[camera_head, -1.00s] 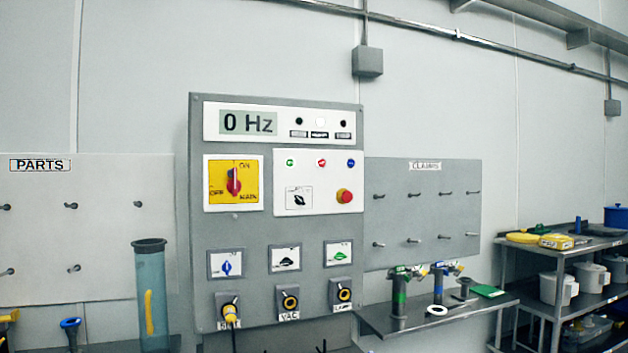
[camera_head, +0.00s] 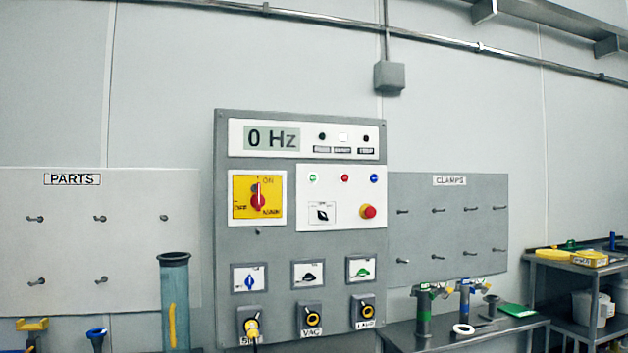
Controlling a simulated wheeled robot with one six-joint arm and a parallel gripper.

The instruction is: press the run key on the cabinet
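The grey cabinet (camera_head: 286,240) is mounted on the wall in the middle of the head view. Its display (camera_head: 271,138) reads 0 Hz. A white panel holds a small green key (camera_head: 312,178), a red key (camera_head: 345,178) and a blue key (camera_head: 374,178) in a row; their markings are too small to read. Below them are a small black selector (camera_head: 322,213) and a red mushroom button (camera_head: 368,211). To the left, a red main switch (camera_head: 257,197) sits on a yellow plate with its handle upright, towards ON. My gripper is not in view.
A tall blue-grey tube (camera_head: 175,300) stands left of the cabinet. A shelf with green-banded clamps (camera_head: 424,310) stands at the lower right. A PARTS pegboard (camera_head: 70,245) and a CLAMPS pegboard (camera_head: 450,220) flank the cabinet.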

